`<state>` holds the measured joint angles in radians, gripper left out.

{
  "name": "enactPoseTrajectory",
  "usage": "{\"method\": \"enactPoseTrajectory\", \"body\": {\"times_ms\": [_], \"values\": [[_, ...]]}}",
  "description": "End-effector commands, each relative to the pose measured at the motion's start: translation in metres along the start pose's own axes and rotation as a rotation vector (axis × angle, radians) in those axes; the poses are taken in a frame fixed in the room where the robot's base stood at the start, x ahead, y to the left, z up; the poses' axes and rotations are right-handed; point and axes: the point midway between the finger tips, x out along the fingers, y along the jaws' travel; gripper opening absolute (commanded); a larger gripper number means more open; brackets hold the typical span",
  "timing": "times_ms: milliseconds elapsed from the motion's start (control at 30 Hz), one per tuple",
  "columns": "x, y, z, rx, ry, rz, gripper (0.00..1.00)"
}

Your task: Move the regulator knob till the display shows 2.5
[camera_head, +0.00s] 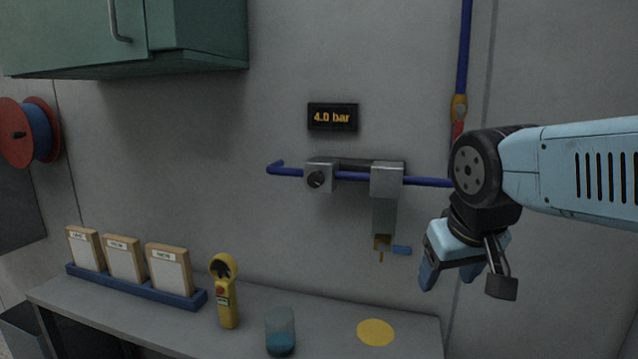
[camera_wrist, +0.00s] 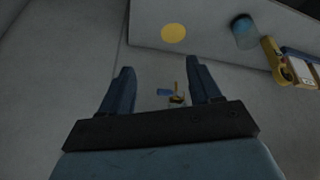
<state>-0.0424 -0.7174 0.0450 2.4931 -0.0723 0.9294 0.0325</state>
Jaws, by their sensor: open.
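The display (camera_head: 332,117) on the wall reads "4.0 bar". Below it, a grey regulator assembly (camera_head: 387,181) sits on a blue pipe. Its left block (camera_head: 318,179) has a dark round part on its front, perhaps the knob; I cannot tell for sure. Under the right block are a brass fitting (camera_head: 382,243) and a small blue lever (camera_head: 401,250). The lever also shows in the wrist view (camera_wrist: 163,92), beside the brass fitting (camera_wrist: 177,98). My gripper (camera_head: 448,277) is open and empty, right of and slightly below the lever, apart from it. Its fingers (camera_wrist: 158,68) point downward in the head view.
A bench below holds a yellow handheld device (camera_head: 224,292), a blue cup (camera_head: 281,331), a yellow disc (camera_head: 376,332) and a blue rack (camera_head: 140,287) with several boxes. A green cabinet (camera_head: 196,38) hangs upper left. A vertical blue pipe (camera_head: 463,50) runs near my arm.

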Motion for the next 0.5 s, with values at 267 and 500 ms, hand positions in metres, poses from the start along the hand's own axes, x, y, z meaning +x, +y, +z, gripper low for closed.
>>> {"method": "enactPoseTrajectory", "body": {"times_ms": [267, 500], "values": [[0.023, -0.006, -0.020, -0.519, -0.183, 0.300, 0.63], [0.022, -0.037, -0.078, -0.993, -0.188, 0.654, 0.63]]}}
